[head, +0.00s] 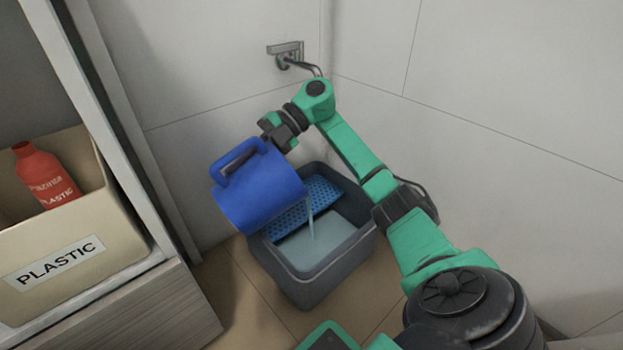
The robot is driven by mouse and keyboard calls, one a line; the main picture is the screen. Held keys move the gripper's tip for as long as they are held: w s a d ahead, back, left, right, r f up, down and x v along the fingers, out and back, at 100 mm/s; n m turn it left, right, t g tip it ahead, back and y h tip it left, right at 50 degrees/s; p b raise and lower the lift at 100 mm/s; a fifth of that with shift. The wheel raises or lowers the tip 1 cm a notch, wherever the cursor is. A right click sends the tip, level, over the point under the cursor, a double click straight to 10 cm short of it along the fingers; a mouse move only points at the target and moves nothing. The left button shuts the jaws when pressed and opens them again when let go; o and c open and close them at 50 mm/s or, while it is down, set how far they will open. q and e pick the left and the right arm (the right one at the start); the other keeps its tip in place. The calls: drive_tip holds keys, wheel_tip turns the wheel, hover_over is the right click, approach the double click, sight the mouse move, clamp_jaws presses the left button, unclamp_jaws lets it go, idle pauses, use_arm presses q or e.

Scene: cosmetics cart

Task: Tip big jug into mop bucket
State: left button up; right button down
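The big jug (262,192) is blue with a thick handle (238,162). It is tilted in the air over the left side of the mop bucket (318,283). A thin stream of water (311,218) runs from the jug into the bucket. The grey bucket stands on the floor with pale water (318,240) in it and a blue perforated insert (305,202) across its back part. My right gripper (276,134) is at the jug's upper handle end and holds it; its fingertips are partly hidden. My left gripper is not in view.
Pale walls meet in a corner behind the bucket, with a wall tap (286,58) above. At left, a shelf holds a beige box (25,245) labelled PLASTIC with a red bottle (47,177). Bare tan floor (235,285) lies between cabinet and bucket.

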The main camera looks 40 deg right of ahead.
sight(260, 150)
drive_tip(key=shift+d+r+y, duration=0.1)
drive_tip(key=shift+d+y, duration=0.2)
drive_tip(key=shift+d, duration=0.05)
idle(0.6)
drive_tip(key=shift+d+r, duration=0.1)
drive_tip(key=shift+d, duration=0.05)
drive_tip(key=shift+s+d, duration=0.1)
drive_tip(key=shift+s+d+r+y+p, duration=0.1)
drive_tip(key=shift+d+r+y+p, duration=0.25)
drive_tip(key=shift+d+y, duration=0.25)
drive_tip(key=shift+s+d+r+t+y+p, duration=0.15)
drive_tip(key=shift+d+r+y, duration=0.1)
drive_tip(key=shift+d, duration=0.25)
drive_tip(key=shift+d+r+t+y+p, duration=0.15)
drive_tip(key=shift+d+r, duration=0.05)
drive_tip(key=shift+d, duration=0.25)
drive_tip(key=shift+d, duration=0.1)
